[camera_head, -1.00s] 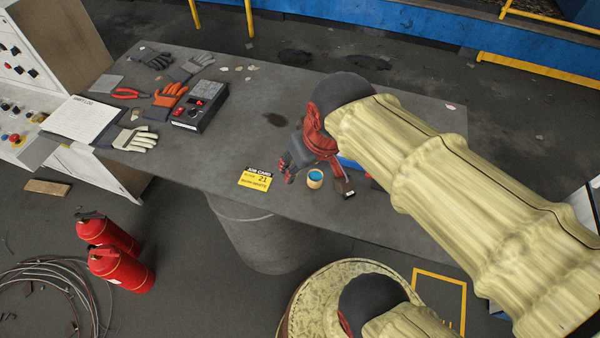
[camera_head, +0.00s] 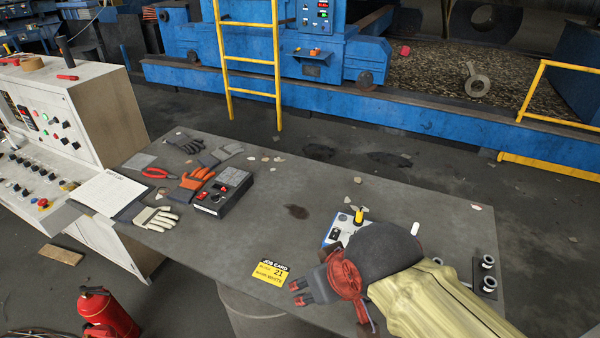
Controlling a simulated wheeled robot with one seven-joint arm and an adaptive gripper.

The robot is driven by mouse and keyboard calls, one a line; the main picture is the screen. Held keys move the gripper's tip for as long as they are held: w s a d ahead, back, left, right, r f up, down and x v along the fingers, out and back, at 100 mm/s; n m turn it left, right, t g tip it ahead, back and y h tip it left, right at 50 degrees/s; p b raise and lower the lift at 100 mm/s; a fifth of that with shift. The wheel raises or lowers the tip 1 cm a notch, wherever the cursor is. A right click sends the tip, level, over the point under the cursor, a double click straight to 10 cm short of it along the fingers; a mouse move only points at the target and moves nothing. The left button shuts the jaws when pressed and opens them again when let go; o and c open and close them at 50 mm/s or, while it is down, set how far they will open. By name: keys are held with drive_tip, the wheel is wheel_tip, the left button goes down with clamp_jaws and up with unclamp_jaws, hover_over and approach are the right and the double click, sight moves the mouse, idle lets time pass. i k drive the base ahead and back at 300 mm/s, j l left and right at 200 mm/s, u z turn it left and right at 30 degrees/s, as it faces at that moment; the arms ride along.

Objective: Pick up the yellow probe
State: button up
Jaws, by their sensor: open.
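A small upright yellow piece (camera_head: 359,216), which looks like the yellow probe, stands at the far edge of a blue and white device (camera_head: 336,231) on the grey table. My arm hides the device's near right part. My gripper (camera_head: 299,292) is open, with red and dark fingers pointing left, just right of the yellow job card (camera_head: 270,272). It is nearer to me and left of the yellow piece, well apart from it. I see nothing between the fingers.
A black box with red switches (camera_head: 221,194), gloves (camera_head: 155,217) and red pliers (camera_head: 163,173) lie on the left of the table (camera_head: 260,215). Dark fittings (camera_head: 486,275) sit at the right, beside my arm. The table's middle is mostly clear.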

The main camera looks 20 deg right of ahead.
sight(359, 216)
drive_tip(key=z, duration=0.65)
drive_tip(key=i+j, duration=0.1)
drive_tip(key=i+j+z, duration=0.15)
drive_tip(key=j+z, duration=0.25)
drive_tip(key=i+j+z, duration=0.1)
drive_tip(key=j+z, duration=0.4)
drive_tip(key=z, duration=0.95)
